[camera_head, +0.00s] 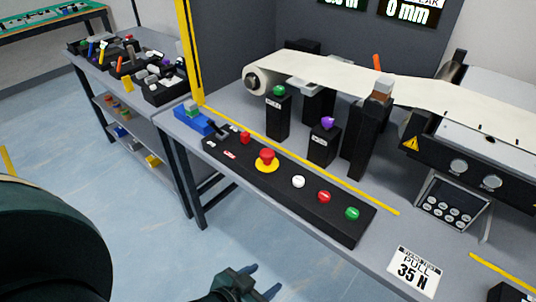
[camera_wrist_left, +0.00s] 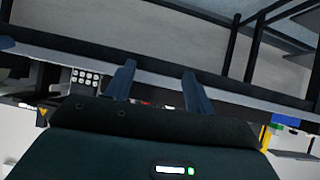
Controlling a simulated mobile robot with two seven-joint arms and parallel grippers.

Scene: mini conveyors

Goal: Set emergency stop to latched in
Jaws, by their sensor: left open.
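The emergency stop (camera_head: 267,158) is a red mushroom button on a yellow round base, on the black control panel (camera_head: 228,159) along the table's front. Its cap stands above the yellow base; whether it is latched I cannot tell. My left gripper (camera_head: 262,281) is open and empty in front of the table, below the panel in the picture and well apart from the button. In the left wrist view, both fingers (camera_wrist_left: 159,70) are spread with nothing between them. The button cannot be made out there. My right gripper is not in view.
White, red and green buttons (camera_head: 351,213) sit right of the emergency stop; a smaller red knob (camera_head: 245,138) sits left. Black posts (camera_head: 278,115) and a belt (camera_head: 330,75) stand behind. The floor in front is clear.

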